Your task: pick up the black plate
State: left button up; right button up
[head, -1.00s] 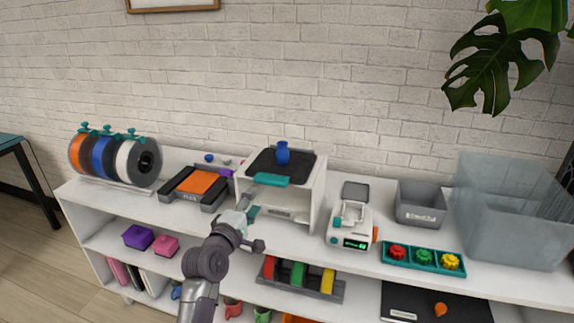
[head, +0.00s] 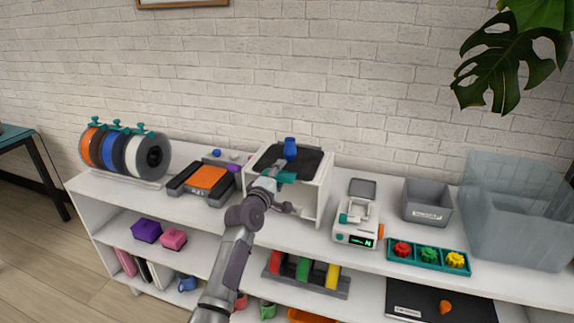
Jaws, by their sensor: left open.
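The black plate (head: 308,164) lies flat on top of the white open-fronted box (head: 320,190) on the shelf top. A small blue printed vase (head: 290,149) stands on the plate. A teal handle (head: 287,178) shows at the plate's front edge, partly hidden by my gripper. My left gripper (head: 275,172) is open at that handle, its arm reaching up from below. I cannot tell whether the fingers touch the handle. My right gripper is not in view.
Left of the box are a dark tray with an orange pad (head: 205,178) and a spool rack (head: 125,153). Right of it are a small white scale device (head: 355,228), a grey bin (head: 426,203), a teal gear tray (head: 428,256) and a large translucent bin (head: 515,215).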

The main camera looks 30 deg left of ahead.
pick_arm(q)
jog(key=shift+c, duration=1)
grip_shut()
jog(key=shift+r, duration=0.1)
jog(key=shift+r, duration=0.55)
jog(key=r, duration=0.1)
jog(key=d+r, duration=0.1)
jog(key=r, duration=0.1)
jog(key=shift+r, duration=0.3)
jog(key=d+r, duration=0.6)
jog(key=d, duration=0.4)
jog(key=shift+w+d+r, duration=0.15)
jog(key=shift+w+d, duration=0.05)
jog(key=shift+d, duration=0.2)
